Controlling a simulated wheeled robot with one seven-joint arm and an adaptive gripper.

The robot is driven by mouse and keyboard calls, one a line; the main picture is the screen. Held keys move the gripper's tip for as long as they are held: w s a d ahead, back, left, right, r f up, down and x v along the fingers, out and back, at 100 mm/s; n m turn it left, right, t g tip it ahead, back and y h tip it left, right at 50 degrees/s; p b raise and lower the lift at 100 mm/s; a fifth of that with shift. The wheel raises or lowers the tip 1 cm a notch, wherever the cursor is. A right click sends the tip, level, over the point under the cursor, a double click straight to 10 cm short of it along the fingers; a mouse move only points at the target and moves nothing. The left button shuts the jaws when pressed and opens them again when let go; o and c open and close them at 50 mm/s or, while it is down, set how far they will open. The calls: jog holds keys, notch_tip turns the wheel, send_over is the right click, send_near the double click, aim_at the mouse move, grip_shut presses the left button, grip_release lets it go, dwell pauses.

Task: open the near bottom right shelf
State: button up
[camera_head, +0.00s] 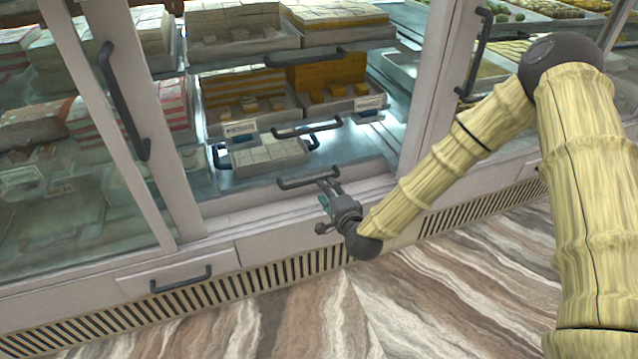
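The glass-fronted counter (215,222) has a bay of stacked shelves behind its glass or opening. A dark bar handle (308,179) shows low in this bay, at the right of the picture's middle. My gripper (328,187) is at the right end of this handle, with its fingers pointing up towards it. The fingers are small and overlap the bar, so I cannot tell whether they touch it or how far apart they are. Another shelf handle (307,129) sits higher. Below the bay is a pale lower front panel (290,246), partly covered by my gripper.
A tray (268,160) of white sweets stands inside the bay, with boxes of orange sweets (330,84) above. Upright door handles (124,100) and (478,50) flank the bay. A lower left drawer handle (181,279) sticks out. The striped floor (340,315) in front is clear.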

aim_at(319, 178)
jog(key=b+x, duration=0.2)
jog(key=x, duration=0.6)
jog(key=shift+s, duration=0.1)
grip_shut()
